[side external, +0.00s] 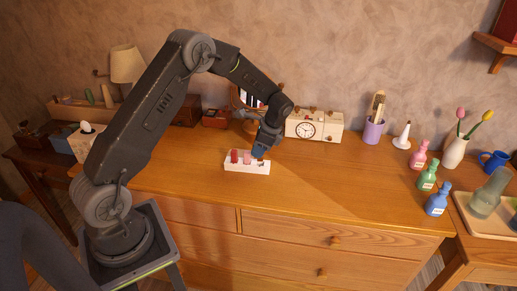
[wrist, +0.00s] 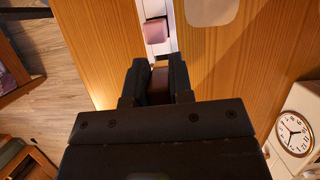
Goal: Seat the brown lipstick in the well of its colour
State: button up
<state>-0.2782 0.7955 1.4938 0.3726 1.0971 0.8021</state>
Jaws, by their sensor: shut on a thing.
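A white holder (side external: 246,169) stands on the wooden dresser top, with a red lipstick (side external: 234,156) and a pink lipstick (side external: 247,157) upright in it. My gripper (side external: 260,153) is at the holder's right end, pointing down. In the wrist view my gripper (wrist: 158,75) is shut on the brown lipstick (wrist: 159,83), which shows as a dark brown block between the fingers. The pink lipstick (wrist: 155,31) and part of the holder (wrist: 154,9) lie just beyond the fingertips. The brown lipstick's lower end and the well under it are hidden, so I cannot tell whether it is seated.
A white clock box (side external: 315,126) stands behind and right of the holder. A purple cup (side external: 372,132), a white cone stand (side external: 402,136) and several coloured bottles (side external: 427,178) stand farther right. The dresser's front middle (side external: 320,185) is clear.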

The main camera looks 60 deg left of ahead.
jog(key=shift+f, duration=1.6)
jog(key=o, duration=0.8)
jog(key=v, duration=1.4)
jog(key=shift+f, duration=0.1)
